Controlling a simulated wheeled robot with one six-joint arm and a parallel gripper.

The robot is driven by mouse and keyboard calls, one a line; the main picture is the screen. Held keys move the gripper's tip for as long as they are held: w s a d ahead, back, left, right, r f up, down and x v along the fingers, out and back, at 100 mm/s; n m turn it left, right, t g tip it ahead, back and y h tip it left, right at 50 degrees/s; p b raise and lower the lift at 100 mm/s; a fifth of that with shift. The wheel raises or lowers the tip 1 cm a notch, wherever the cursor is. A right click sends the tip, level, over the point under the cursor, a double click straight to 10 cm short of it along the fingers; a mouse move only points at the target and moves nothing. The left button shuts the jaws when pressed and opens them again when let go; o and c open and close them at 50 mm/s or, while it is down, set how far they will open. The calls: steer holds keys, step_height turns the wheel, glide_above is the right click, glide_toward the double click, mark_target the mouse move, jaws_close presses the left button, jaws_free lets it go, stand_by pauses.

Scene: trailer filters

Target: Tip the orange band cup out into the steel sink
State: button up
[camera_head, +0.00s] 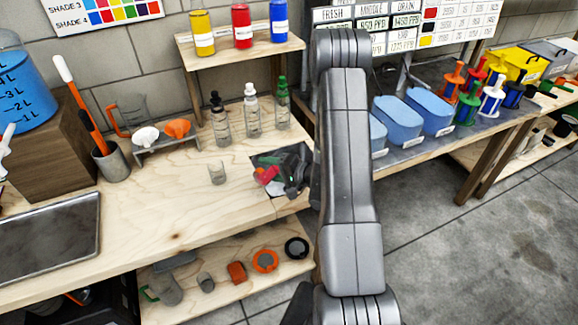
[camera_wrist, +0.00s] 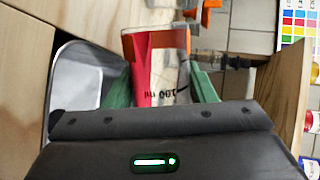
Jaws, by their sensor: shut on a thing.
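The cup with the orange band (camera_wrist: 167,72) is between the green fingers of my gripper (camera_wrist: 160,90) in the wrist view. It is pale and clear, with measuring marks, an orange band along its far edge and a red strip on its left side. In the head view my gripper (camera_head: 288,178) is shut on it over the right end of the bench, where a red part shows. The steel sink (camera_head: 262,160) is a dark recess there, mostly hidden by my arm. A grey rounded basin (camera_wrist: 72,85) shows left of the cup in the wrist view. I cannot see the cup's contents.
A small clear cup (camera_head: 217,173) stands left of my gripper. Several dropper bottles (camera_head: 252,112) stand behind. A metal tray (camera_head: 45,235) lies at the left. Blue bins (camera_head: 398,118) are on the right bench. Bench space between tray and small cup is clear.

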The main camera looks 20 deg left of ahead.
mark_target(279, 154)
steer(key=shift+w+r+g+p, duration=0.1)
steer(key=shift+r+g+p, duration=0.2)
steer(key=shift+p, duration=0.3)
steer(key=shift+w+f+m+y+p, duration=0.15)
steer(key=shift+w+m+y+p, duration=0.15)
steer(key=shift+m+p, duration=0.45)
stand_by(1.0)
steer(key=shift+w+d+r+m+g+y+p, duration=0.15)
steer(key=shift+w+r+m+g+y+p, duration=0.25)
steer(key=shift+m+p, duration=0.45)
steer(key=shift+w+d+r+m+g+y+p, duration=0.1)
steer(key=shift+w+r+m+g+p, duration=0.2)
steer(key=shift+r+m+p, duration=0.4)
stand_by(1.2)
steer(key=shift+w+d+r+m+g+y+p, duration=0.15)
steer(key=shift+w+r+m+y+p, duration=0.15)
steer(key=shift+w+m+p, duration=0.35)
steer(key=shift+w+d+r+m+g+y+p, duration=0.1)
steer(key=shift+w+r+m+g+y+p, duration=0.1)
steer(key=shift+w+r+m+p, duration=0.4)
stand_by(1.6)
